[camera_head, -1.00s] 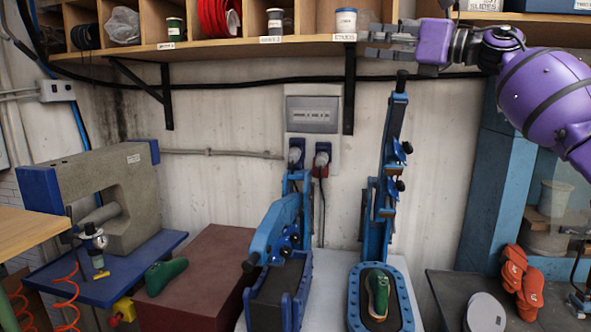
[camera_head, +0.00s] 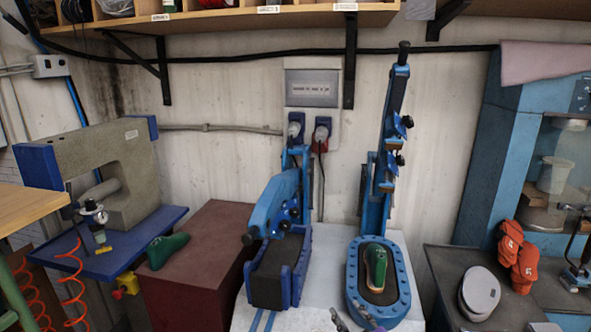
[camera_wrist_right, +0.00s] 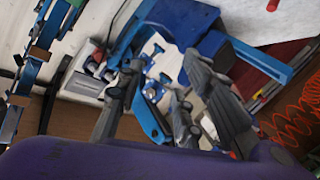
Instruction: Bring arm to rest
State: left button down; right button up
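My right gripper (camera_head: 353,319) shows only as fingertips at the bottom edge of the head view, in front of the right blue press (camera_head: 352,300). In the right wrist view its grey fingers (camera_wrist_right: 158,84) stand apart with a gap between them. I see nothing held in that gap, so it is open and empty. Most of the right arm is out of the head view; its purple casing (camera_wrist_right: 150,163) fills the bottom of the wrist view. My left gripper is in neither view.
A green last (camera_head: 376,266) stands on the right press. The left blue press (camera_head: 280,215) is beside it. Another green last (camera_head: 167,250) lies on the dark red block (camera_head: 205,285). Orange items (camera_head: 518,258) and a grey round pad (camera_head: 479,292) lie on the right table. A shelf (camera_head: 225,22) runs above.

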jog(key=s+d+f+m+g+h, duration=0.1)
jog(key=s+d+f+m+g, duration=0.1)
jog(key=s+f, duration=0.5)
jog(key=s+d+f+m+g+h, duration=0.1)
jog(key=s+f, duration=0.7)
jog(key=s, duration=1.1)
jog(key=s+d+f+m+g+h, duration=0.1)
jog(key=s+d+f+m+g, duration=0.2)
jog(key=s, duration=1)
notch_tip(320, 180, down, 5)
jog(key=shift+m+g+h, duration=0.4)
jog(key=shift+m, duration=0.8)
